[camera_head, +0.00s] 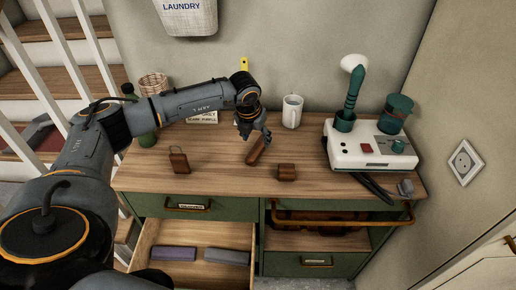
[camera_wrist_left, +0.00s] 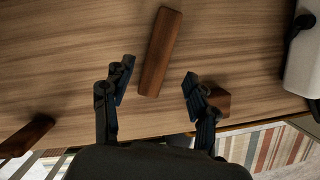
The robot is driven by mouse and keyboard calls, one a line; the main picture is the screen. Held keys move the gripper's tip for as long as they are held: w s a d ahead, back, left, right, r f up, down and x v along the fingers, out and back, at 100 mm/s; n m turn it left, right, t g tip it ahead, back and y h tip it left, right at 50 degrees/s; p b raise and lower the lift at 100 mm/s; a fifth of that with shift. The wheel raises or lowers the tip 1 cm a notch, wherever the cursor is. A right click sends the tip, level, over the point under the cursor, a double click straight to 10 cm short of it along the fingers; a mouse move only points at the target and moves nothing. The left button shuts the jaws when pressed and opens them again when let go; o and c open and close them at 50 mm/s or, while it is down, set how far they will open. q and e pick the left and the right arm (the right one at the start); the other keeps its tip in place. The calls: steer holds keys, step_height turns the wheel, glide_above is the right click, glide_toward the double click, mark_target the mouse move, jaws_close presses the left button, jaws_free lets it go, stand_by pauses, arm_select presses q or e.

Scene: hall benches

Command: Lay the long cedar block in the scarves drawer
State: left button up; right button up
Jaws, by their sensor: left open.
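The long cedar block (camera_head: 257,150) is a slim reddish-brown bar lying flat on the wooden bench top. It also shows in the left wrist view (camera_wrist_left: 162,50). My left gripper (camera_head: 251,134) is open and empty just above it. In the left wrist view the fingers (camera_wrist_left: 157,78) stand either side of the block's near end, apart from it. A pulled-out drawer (camera_head: 150,238) at the lower left holds a purple folded cloth (camera_head: 174,253) and a grey one (camera_head: 226,256); its front is out of frame, so no label on it shows. My right gripper is not in view.
A looped brown block (camera_head: 178,160) and a short brown block (camera_head: 286,173) lie on either side. A white mug (camera_head: 292,111) stands behind. A white appliance (camera_head: 350,150) fills the bench's right. A closed drawer (camera_head: 160,206) sits above the open one.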

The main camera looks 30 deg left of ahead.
mark_target(258, 147)
arm_select(q)
steer(key=shift+w+f+p, duration=0.1)
steer(key=shift+f+p, duration=0.2)
steer(key=shift+f, duration=0.05)
steer(key=p+x, duration=0.1)
steer(key=x, duration=0.2)
steer(key=shift+w+a+f, duration=0.15)
steer(key=shift+f, duration=0.15)
steer(key=shift+w+f, duration=0.15)
steer(key=shift+f, duration=0.25)
steer(key=shift+c, duration=0.2)
jaws_close()
steer(key=shift+r, duration=0.15)
